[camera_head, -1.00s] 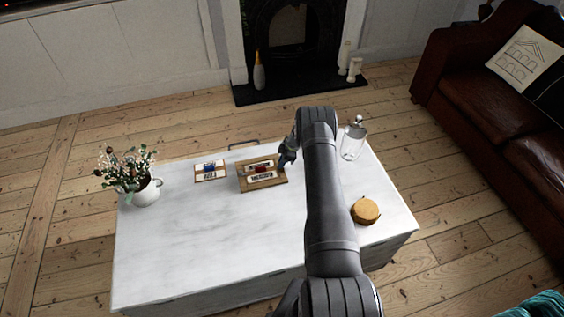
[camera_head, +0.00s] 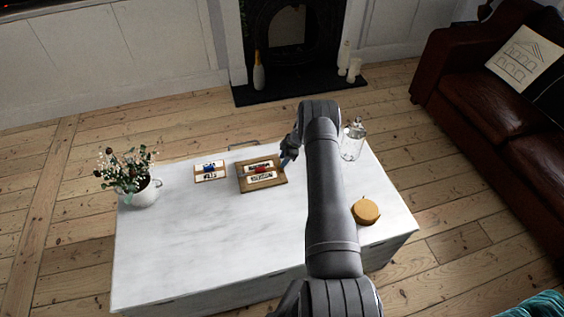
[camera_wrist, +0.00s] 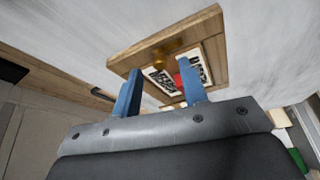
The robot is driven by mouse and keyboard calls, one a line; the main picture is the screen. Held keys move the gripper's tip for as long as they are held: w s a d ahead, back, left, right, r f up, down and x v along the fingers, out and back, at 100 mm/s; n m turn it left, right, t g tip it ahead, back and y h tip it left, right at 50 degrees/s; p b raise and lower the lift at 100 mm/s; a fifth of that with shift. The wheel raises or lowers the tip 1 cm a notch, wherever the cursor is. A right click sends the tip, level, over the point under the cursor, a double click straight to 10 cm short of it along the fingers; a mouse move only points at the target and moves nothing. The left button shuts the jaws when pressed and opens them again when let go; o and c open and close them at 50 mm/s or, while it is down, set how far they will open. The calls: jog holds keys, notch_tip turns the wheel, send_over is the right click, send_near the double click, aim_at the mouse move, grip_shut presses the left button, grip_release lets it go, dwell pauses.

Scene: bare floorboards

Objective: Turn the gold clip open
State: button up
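The gold clip (camera_wrist: 163,59) shows as a small rounded gold piece near the edge of a wooden board (camera_wrist: 200,22) in the wrist view. I cannot tell how far it is turned. The board (camera_head: 243,187) lies on the white table and carries light lettered plates and a red piece. My gripper (camera_wrist: 159,67) is open, its two blue fingers apart, with the clip showing between and just beyond the fingertips. Whether either finger touches it cannot be told. In the head view my gripper (camera_head: 286,161) is at the board's right end, and the clip is too small to make out.
A smaller board with a blue piece (camera_head: 210,171) lies left of the wooden board. The white tabletop (camera_head: 220,240) is clear in front.

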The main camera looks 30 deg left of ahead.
jog(key=v, duration=1.5)
jog(key=shift+w, duration=0.1)
jog(key=x, duration=1.7)
jog(key=shift+a+f, duration=0.1)
jog(key=shift+f, duration=0.05)
